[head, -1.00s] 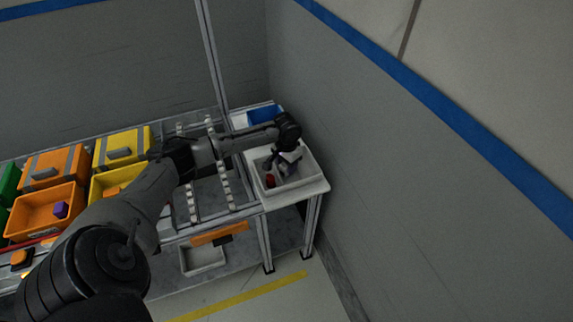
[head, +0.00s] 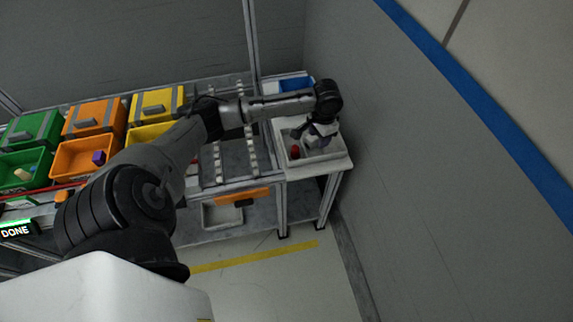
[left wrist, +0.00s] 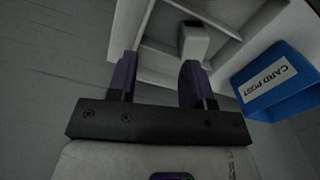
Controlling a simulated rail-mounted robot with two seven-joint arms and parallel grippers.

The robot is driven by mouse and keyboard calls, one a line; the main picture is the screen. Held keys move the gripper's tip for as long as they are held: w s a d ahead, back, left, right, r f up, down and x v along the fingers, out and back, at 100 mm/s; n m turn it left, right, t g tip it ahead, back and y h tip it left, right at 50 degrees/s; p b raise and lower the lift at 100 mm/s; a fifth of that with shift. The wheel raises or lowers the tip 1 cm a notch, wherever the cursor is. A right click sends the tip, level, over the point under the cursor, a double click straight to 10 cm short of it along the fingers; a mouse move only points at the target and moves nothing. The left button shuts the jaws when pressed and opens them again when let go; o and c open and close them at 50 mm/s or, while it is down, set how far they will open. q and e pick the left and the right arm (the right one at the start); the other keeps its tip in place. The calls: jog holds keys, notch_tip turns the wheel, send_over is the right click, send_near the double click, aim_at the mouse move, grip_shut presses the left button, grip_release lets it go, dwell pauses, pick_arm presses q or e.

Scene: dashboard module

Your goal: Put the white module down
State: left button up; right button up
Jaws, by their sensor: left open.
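The white module (left wrist: 194,42) shows in the left wrist view as a small pale block with a dark patch. It lies in the white tray (left wrist: 226,47), beyond my fingertips and clear of them. My left gripper (left wrist: 158,80) is open, with nothing between its two dark purple fingers. In the head view my left gripper (head: 312,133) is over the same white tray (head: 337,156) on the right end of the bench. There the gripper partly hides the tray's contents, and I cannot clearly separate the module from it. My right gripper is not in view.
A red item (head: 295,151) is in the tray. A blue bin (left wrist: 277,83) labelled CARD POST stands beside it. Green, orange and yellow bins (head: 85,158) line the left of the bench. A grey wall (head: 400,150) is close on the right.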

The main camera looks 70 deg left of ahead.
pick_arm(q)
jog(key=s+d+f+m, duration=0.2)
jog(key=s+d+f, duration=0.15)
jog(key=d, duration=0.35)
jog(key=s+d+f+m, duration=0.1)
jog(key=s+d+f, duration=0.1)
jog(key=d+f, duration=0.35)
jog(key=s+d+f+m+t+h, duration=0.1)
jog(key=s+d+f+t, duration=0.1)
jog(key=s+d, duration=1)
jog(key=s+d+r+n+t, duration=0.1)
jog(key=s+d+r, duration=0.2)
jog(key=s, duration=0.4)
jog(key=shift+r+t+y, duration=0.3)
jog(key=shift+r, duration=0.05)
